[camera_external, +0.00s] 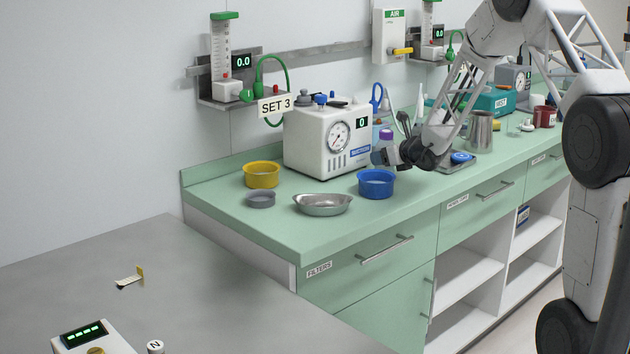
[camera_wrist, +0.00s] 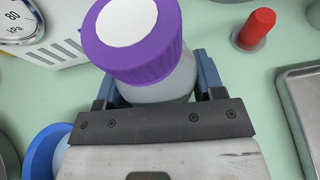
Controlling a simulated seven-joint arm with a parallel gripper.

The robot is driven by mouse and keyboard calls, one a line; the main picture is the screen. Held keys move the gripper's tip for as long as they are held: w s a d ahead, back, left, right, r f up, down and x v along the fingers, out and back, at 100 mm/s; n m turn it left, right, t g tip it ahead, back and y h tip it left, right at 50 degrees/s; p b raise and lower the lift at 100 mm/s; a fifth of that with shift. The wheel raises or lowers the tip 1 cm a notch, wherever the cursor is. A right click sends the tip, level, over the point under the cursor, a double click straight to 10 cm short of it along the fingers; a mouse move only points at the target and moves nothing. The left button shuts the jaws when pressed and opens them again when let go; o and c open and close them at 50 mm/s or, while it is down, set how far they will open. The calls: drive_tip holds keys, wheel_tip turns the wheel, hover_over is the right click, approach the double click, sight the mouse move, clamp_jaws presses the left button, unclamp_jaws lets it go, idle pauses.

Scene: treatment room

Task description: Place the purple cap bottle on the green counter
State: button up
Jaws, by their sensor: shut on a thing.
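The purple cap bottle (camera_wrist: 135,38) is large in the wrist view, with a white disc on top of its ribbed purple cap and a pale translucent body below. My gripper (camera_wrist: 155,95) is shut on the bottle's body, its blue fingers on either side. In the external view the purple cap (camera_external: 386,134) shows just left of my gripper (camera_external: 392,152), over the green counter (camera_external: 245,219), beside the suction unit. The bottle appears upright. Whether its base touches the counter is hidden.
A blue bowl (camera_external: 376,184) stands just in front of the bottle. The white suction unit (camera_external: 318,140) is to the left. A steel kidney dish (camera_external: 322,204), a yellow bowl (camera_external: 262,175) and a grey dish (camera_external: 261,199) stand further left. A metal tray (camera_wrist: 305,95) and red-topped item (camera_wrist: 256,27) are right.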

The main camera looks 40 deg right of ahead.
drive_tip(key=shift+f, duration=0.2)
drive_tip(key=o, duration=1.1)
drive_tip(key=shift+c, duration=0.2)
drive_tip(key=shift+r, duration=0.15)
drive_tip(key=v, duration=1.2)
